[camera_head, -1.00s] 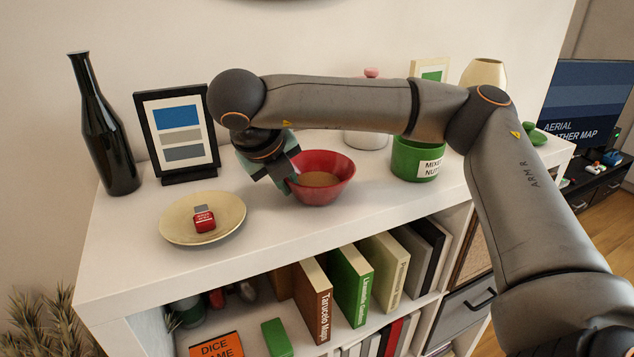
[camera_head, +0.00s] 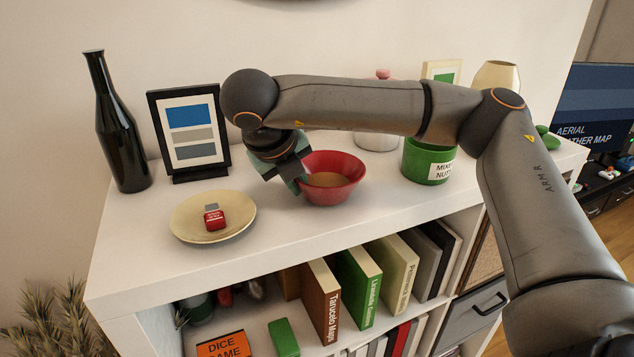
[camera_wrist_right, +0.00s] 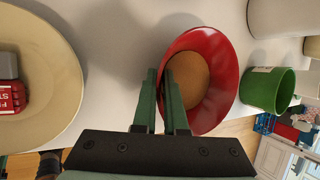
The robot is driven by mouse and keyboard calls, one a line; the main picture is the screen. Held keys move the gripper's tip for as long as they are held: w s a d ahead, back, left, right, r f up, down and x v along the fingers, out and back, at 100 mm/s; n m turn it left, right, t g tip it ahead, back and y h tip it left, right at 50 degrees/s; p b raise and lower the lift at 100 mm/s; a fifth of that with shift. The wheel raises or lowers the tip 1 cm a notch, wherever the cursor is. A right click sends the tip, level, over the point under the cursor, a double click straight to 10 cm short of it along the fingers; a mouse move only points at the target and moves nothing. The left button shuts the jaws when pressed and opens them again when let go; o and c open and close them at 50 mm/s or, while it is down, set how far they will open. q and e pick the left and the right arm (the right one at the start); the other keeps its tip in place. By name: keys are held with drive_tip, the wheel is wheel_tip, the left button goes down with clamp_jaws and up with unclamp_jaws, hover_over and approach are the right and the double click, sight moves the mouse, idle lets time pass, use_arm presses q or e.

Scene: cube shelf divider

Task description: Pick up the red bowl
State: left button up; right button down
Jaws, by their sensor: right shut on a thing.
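The red bowl (camera_head: 334,190) is upright on or just over the white shelf top, with something tan inside. It also shows in the right wrist view (camera_wrist_right: 226,98). My right gripper (camera_head: 302,187) is at the bowl's left side, shut on its rim wall. In the right wrist view the green fingers (camera_wrist_right: 164,88) straddle the rim, one inside and one outside. I cannot tell whether the bowl's base touches the shelf top. My left gripper is not in view.
A cream plate (camera_head: 180,222) holding a small red item (camera_head: 214,220) lies left of the bowl. A green mixed nuts can (camera_head: 414,162) stands to the right. A picture frame (camera_head: 159,130) and black bottle (camera_head: 125,150) stand behind left. The shelf top's front strip (camera_head: 290,235) is clear.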

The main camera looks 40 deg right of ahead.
drive_tip(key=shift+w+r, duration=0.1)
drive_tip(key=shift+r, duration=0.45)
drive_tip(key=s+r, duration=0.1)
drive_tip(key=r, duration=0.1)
drive_tip(key=s+r, duration=0.2)
drive_tip(key=r, duration=0.1)
drive_tip(key=s+r, duration=0.1)
drive_tip(key=r, duration=0.1)
drive_tip(key=shift+s+d+r, duration=0.3)
drive_tip(key=shift+d+r, duration=0.05)
drive_tip(key=shift+d, duration=0.05)
drive_tip(key=s+d+r, duration=0.1)
drive_tip(key=s+r, duration=0.3)
drive_tip(key=s, duration=0.5)
drive_tip(key=shift+s+d, duration=0.2)
